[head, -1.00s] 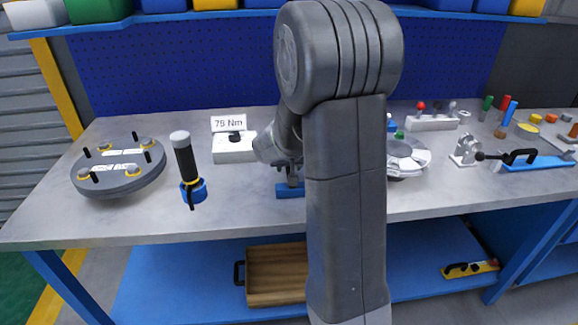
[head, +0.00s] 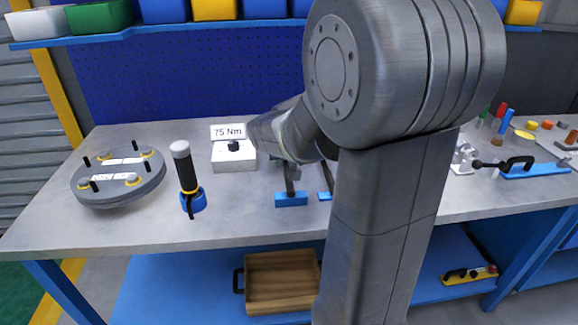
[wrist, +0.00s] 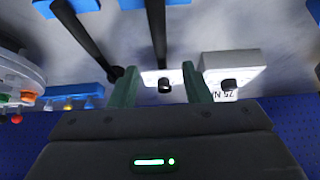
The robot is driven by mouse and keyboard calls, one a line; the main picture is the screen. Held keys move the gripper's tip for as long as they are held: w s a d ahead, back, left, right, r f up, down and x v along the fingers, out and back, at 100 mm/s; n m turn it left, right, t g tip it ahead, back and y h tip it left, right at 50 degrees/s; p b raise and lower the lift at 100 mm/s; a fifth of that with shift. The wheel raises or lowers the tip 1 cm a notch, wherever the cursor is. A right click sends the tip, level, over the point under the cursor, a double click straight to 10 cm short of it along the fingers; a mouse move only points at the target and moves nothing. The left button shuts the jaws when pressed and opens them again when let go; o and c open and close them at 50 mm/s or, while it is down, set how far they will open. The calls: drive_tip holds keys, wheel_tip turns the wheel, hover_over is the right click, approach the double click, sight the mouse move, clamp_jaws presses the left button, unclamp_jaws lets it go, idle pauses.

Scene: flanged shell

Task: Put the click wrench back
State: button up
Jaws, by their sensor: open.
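A black-handled tool with a grey cap and a yellow ring (head: 185,168), apparently the click wrench, stands nearly upright in a blue ring holder (head: 194,200) on the bench, left of my gripper. My gripper (wrist: 163,85) is open, with nothing clearly held between its green fingers. In the head view it is mostly hidden by my arm, above a blue block with a dark post (head: 291,199). In the wrist view two dark rods rise from blue blocks; one (wrist: 159,35) runs toward the gap between the fingers. I cannot tell whether it touches them.
A white box labelled 75 Nm (head: 234,158) with a black knob stands behind the tool. A round grey flanged part (head: 118,180) lies at the left. A blue clamp fixture (head: 535,170) is at the right. A wooden crate (head: 280,285) sits below. The bench's front left is clear.

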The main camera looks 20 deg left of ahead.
sight(287, 169)
drive_tip(key=shift+v, duration=0.95)
drive_tip(key=shift+f, duration=0.15)
drive_tip(key=b+x, duration=0.1)
drive_tip(key=x, duration=1.1)
drive_tip(key=shift+w+a, duration=0.1)
drive_tip(key=shift+r+p, duration=0.35)
drive_tip(key=shift+r, duration=1.35)
